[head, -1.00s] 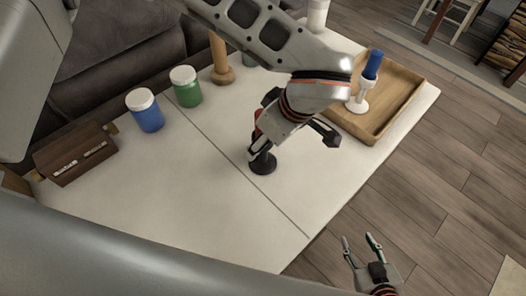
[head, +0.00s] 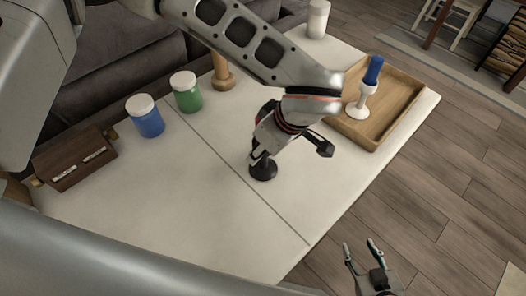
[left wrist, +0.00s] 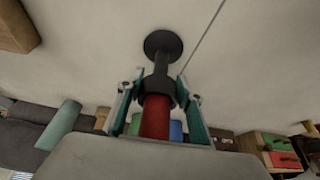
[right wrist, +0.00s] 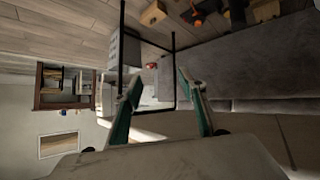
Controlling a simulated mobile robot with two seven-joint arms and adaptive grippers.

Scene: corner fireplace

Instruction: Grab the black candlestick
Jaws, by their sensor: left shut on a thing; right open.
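The black candlestick (head: 263,169) stands on the white table, its round base showing below my left gripper (head: 262,150) in the head view. In the left wrist view the candlestick (left wrist: 162,75) holds a red candle (left wrist: 155,117). My left gripper (left wrist: 158,95) has a finger on each side of the candlestick's upper part and is shut on it. The upper part is mostly hidden by the gripper in the head view. My right gripper (head: 358,256) is open and empty, out past the table's front right edge above the floor; its spread fingers show in the right wrist view (right wrist: 170,105).
A wooden tray (head: 409,92) holds a white candlestick (head: 363,100) with a blue candle (head: 373,70). Blue (head: 148,121) and green (head: 187,96) jars, a wooden holder (head: 222,75) and a brown box (head: 75,160) line the sofa side. The table's front is clear.

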